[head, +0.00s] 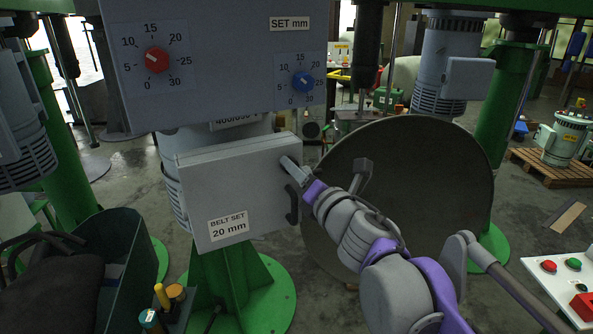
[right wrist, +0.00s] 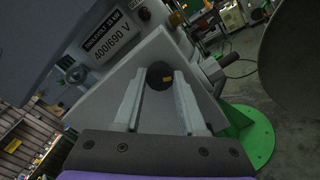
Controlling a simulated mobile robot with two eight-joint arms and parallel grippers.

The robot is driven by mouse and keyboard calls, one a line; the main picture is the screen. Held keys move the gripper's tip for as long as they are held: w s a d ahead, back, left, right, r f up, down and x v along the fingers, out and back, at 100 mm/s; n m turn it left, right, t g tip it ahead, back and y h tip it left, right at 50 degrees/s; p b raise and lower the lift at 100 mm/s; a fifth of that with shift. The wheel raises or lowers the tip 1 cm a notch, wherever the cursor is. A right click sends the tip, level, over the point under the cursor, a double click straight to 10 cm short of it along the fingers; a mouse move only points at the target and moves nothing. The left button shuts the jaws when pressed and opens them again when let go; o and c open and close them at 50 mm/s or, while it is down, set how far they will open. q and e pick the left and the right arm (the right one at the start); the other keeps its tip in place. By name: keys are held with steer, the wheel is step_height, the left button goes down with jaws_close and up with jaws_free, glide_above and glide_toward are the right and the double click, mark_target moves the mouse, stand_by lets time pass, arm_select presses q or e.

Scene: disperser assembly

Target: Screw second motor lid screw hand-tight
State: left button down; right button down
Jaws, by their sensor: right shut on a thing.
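The grey motor lid (head: 235,190), labelled "BELT SET 20 mm", has a dark handle on its right side. My right gripper (head: 290,165) reaches in from the lower right to the lid's upper right corner. In the right wrist view, its two pale fingers (right wrist: 160,88) are shut on a dark round screw head (right wrist: 160,76) with a small yellow mark. The screw head is in front of the grey face of the lid (right wrist: 120,95). The screw's shank and its depth are hidden. My left gripper is not in view.
A grey panel (head: 225,50) with a red and a blue dial hangs above the lid. A large dark disc (head: 420,190) stands close behind my right arm. A dark green bin (head: 120,260) is at the lower left, and a button panel (head: 560,285) at the lower right.

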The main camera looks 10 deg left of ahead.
steer(key=m+b, duration=0.2)
steer(key=m, duration=0.3)
steer(key=shift+f, duration=0.2)
steer(key=m+b, duration=0.3)
steer(key=m, duration=0.3)
steer(key=m+b, duration=0.3)
steer(key=m, duration=0.3)
steer(key=shift+m, duration=0.4)
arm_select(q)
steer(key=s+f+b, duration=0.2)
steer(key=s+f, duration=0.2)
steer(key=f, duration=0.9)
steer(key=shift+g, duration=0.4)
arm_select(e)
steer(key=m, duration=0.5)
steer(key=shift+m, duration=0.4)
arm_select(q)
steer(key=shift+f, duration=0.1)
arm_select(e)
steer(key=shift+c, duration=2.4)
jaws_free()
